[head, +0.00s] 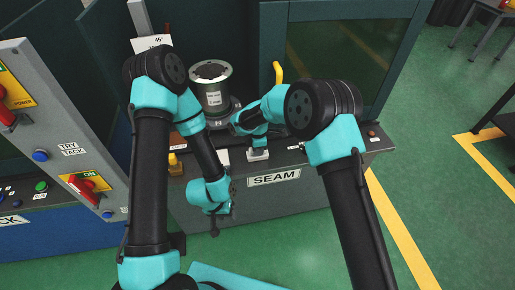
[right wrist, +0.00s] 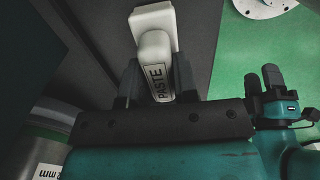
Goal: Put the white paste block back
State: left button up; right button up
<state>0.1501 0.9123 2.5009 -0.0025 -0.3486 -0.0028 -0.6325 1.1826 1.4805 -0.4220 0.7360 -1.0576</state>
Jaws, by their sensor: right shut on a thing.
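The white paste block (right wrist: 160,62) fills the space between the fingers of my right gripper (right wrist: 155,85) in the right wrist view. It has a rounded handle lettered PASTE and a wider white end. In the head view the right gripper (head: 258,146) is low over the bench labelled SEAM, with the white block (head: 258,155) under it at the front edge. I cannot tell whether the block touches the bench. My left gripper (head: 214,228) hangs in front of the bench, pointing down, and its opening is unclear.
A grey flanged cylinder (head: 211,88) stands on the bench, left of the right gripper. A small yellow bottle (head: 175,164) is at the bench's left. A yellow hooked part (head: 278,72) rises behind. A grey panel with red switches (head: 60,130) stands at the left.

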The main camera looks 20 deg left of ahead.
jog(key=shift+f, duration=0.15)
jog(key=o, duration=0.9)
notch_tip(320, 180, up, 12)
dwell(0.8)
